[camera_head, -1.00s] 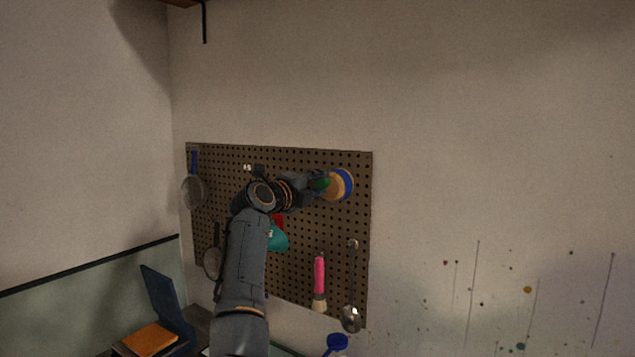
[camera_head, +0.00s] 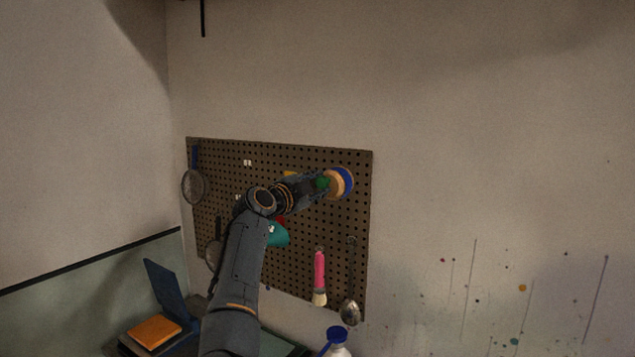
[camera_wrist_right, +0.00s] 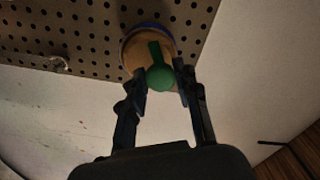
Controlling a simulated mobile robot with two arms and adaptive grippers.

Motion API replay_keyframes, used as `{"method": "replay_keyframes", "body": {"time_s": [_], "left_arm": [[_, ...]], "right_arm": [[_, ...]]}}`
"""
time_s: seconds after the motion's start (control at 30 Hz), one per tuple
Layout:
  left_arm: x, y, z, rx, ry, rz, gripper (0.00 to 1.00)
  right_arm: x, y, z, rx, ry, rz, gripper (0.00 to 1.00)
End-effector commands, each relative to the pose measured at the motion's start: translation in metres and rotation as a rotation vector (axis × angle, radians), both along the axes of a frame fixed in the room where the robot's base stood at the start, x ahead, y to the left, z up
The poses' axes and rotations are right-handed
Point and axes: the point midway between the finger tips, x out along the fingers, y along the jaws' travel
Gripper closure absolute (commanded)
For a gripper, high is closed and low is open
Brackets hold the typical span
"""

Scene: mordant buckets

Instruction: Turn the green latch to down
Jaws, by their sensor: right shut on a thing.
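The green latch (camera_head: 322,183) sits on a round tan and blue base (camera_head: 344,182) at the upper right of the pegboard. In the right wrist view the latch (camera_wrist_right: 161,75) is a green bar with a rounded knob, in front of the tan disc (camera_wrist_right: 133,52). My right gripper (camera_wrist_right: 160,77) has its fingers on both sides of the knob and is shut on it. In the head view my right gripper (camera_head: 314,185) partly hides the latch, and its exact angle is hard to tell. My left gripper is not in view.
The pegboard (camera_head: 300,230) holds a strainer (camera_head: 193,187), a pink-handled brush (camera_head: 319,275), a ladle (camera_head: 350,312) and a teal item (camera_head: 278,236) partly behind my arm. A blue-capped bottle (camera_head: 338,340) stands below.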

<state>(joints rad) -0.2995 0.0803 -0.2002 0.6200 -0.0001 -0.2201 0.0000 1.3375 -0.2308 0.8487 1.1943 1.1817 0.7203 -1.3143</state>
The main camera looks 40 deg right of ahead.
Motion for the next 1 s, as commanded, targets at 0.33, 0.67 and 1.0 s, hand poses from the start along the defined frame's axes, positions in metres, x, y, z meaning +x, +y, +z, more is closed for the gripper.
{"method": "replay_keyframes", "body": {"time_s": [0.33, 0.67, 1.0], "left_arm": [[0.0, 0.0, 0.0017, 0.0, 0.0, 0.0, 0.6], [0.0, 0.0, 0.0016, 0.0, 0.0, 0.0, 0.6], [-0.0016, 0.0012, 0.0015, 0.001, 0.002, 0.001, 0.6]], "right_arm": [[0.0008, 0.0008, 0.0009, -0.013, 0.035, 0.003, 1.0], [0.0006, 0.0007, 0.0005, -0.012, 0.034, 0.002, 0.55], [0.0001, 0.0002, 0.0006, -0.01, 0.034, 0.0, 0.47]]}}
